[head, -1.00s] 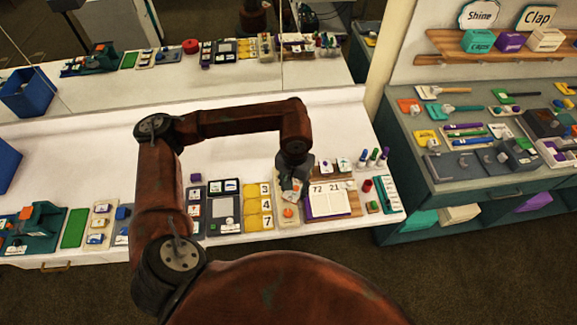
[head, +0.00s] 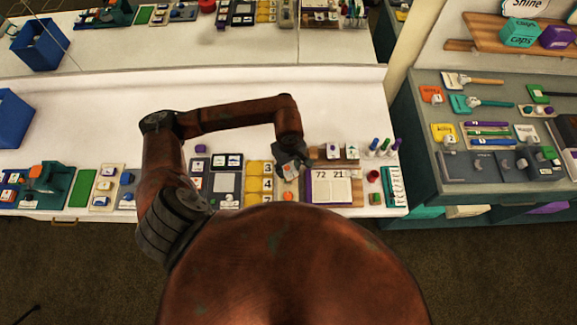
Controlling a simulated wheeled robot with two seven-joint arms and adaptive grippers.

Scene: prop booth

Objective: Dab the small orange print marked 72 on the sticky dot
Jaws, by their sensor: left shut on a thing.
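My left gripper (head: 290,163) reaches down over a narrow beige tray on the white counter, just left of the open book. It is shut on a small pale piece with an orange mark (head: 290,172), largely covered by the fingers; any number on it is too small to read. A round orange spot (head: 288,196) lies on the tray just below the held piece; I cannot tell if it is the sticky dot. A purple-edged open book (head: 328,187) shows 72 and 21 on its pages. My right gripper is out of view.
Yellow number cards (head: 259,184) and a dark grey board (head: 225,182) stand left of the tray. Markers (head: 384,145), a red round item (head: 374,176) and wooden stands are at the right.

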